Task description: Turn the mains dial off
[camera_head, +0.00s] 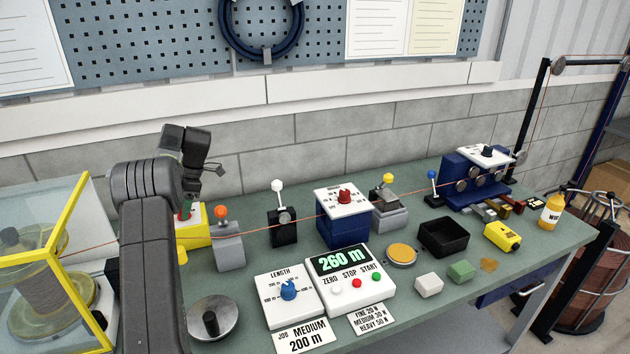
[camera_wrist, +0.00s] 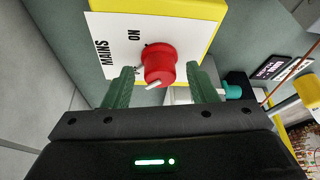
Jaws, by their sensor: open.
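The mains dial is a red knob (camera_wrist: 160,62) on a white plate (camera_wrist: 110,22) marked MAINS and ON, set on a yellow box (camera_wrist: 208,10). A white mark on the knob points to the lower left in the wrist view, away from the word ON. My gripper (camera_wrist: 162,72) is open, with one green finger on each side of the knob. I cannot tell whether the fingers touch it. In the head view the yellow box (camera_head: 194,236) stands at the back left of the bench, partly hidden by my arm.
A grey block with an orange-topped lever (camera_head: 229,250) stands close right of the yellow box. A yellow-framed clear guard (camera_head: 60,225) is at the left. A thin copper wire crosses the bench. A blue box with a red dial (camera_head: 343,227) stands further right.

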